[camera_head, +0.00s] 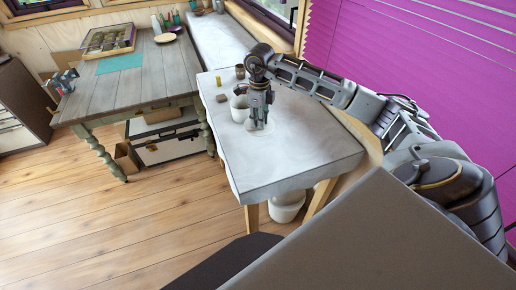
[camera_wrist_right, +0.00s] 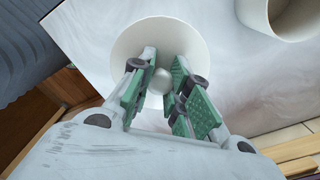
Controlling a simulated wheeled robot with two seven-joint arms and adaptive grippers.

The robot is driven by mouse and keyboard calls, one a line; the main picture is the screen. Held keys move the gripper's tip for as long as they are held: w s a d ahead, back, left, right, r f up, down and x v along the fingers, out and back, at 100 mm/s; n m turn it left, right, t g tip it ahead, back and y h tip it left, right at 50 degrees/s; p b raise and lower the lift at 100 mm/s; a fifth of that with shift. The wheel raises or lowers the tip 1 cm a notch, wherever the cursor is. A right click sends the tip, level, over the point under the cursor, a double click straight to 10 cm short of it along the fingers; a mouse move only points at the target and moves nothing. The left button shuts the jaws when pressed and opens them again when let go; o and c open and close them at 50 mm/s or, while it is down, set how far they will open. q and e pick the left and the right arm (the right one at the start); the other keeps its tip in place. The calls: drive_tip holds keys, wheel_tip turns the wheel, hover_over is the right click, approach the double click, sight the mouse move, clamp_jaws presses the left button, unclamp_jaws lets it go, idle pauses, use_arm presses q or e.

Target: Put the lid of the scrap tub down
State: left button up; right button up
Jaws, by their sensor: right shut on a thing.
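The lid of the scrap tub is a pale round disc (camera_head: 259,130) with a round knob, at the right part of the white worktop. My right gripper (camera_head: 260,115) points down over it and is shut on the knob. In the right wrist view the lid (camera_wrist_right: 145,38) spreads out beyond the fingers (camera_wrist_right: 158,82), with the knob between them. The lid lies flat, on or just above the worktop; I cannot tell which. The open pale tub (camera_head: 239,110) stands just left of it, and its rim shows in the wrist view (camera_wrist_right: 247,18). My left gripper is not in view.
The white worktop (camera_head: 285,160) is clear in front of the lid. A yellow item (camera_head: 219,81), a dark cup (camera_head: 240,71) and a brown block (camera_head: 221,98) stand near the tub. A wooden table (camera_head: 120,88) is at the left; a magenta blind (camera_head: 410,60) hangs at the right.

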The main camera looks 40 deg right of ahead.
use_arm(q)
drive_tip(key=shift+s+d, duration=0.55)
use_arm(e)
drive_tip(key=shift+w+a+r+n, duration=0.15)
drive_tip(key=shift+a+r, duration=0.1)
drive_tip(key=shift+a, duration=0.35)
drive_tip(key=shift+a+r+n, duration=0.15)
drive_tip(key=shift+a+r, duration=0.05)
drive_tip(key=shift+a, duration=0.4)
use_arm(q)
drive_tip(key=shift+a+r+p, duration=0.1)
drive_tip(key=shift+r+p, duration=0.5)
use_arm(e)
drive_tip(key=shift+f, duration=3.15)
drive_tip(key=shift+f+p, duration=0.4)
drive_tip(key=shift+f, duration=1.45)
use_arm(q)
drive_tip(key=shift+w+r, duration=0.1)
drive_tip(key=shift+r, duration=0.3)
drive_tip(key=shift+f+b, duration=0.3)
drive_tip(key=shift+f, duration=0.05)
use_arm(e)
drive_tip(key=shift+f, duration=0.35)
drive_tip(key=o, duration=0.8)
